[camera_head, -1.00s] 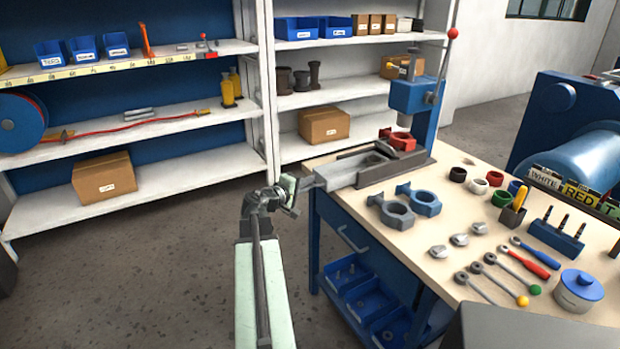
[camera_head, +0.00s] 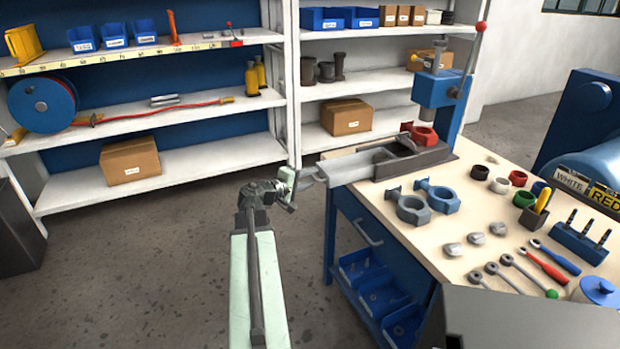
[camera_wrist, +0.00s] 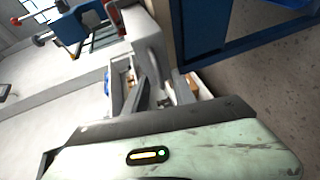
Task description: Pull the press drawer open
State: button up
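The blue press (camera_head: 440,92) stands at the back of the bench on a dark grey base. Its grey press drawer (camera_head: 350,166) sticks out of the base to the left, its front end past the bench edge. My gripper (camera_head: 308,179) is at that front end, to its left, and appears shut on it. The fingers' hold is small and partly hidden in the head view. In the wrist view my gripper (camera_wrist: 160,98) has its dark fingers at a pale grey part, with the blue press (camera_wrist: 78,28) beyond.
Grey ring clamps (camera_head: 412,208), coloured rings and tools lie on the bench top. Shelves (camera_head: 215,165) stand behind. The floor (camera_head: 130,270) left of the bench is clear.

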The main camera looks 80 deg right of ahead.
jog(key=shift+a, duration=0.15)
jog(key=p+v, duration=0.1)
jog(key=v, duration=0.6)
jog(key=shift+a+p, duration=0.2)
jog(key=shift+p, duration=0.1)
jog(key=shift+w, duration=0.15)
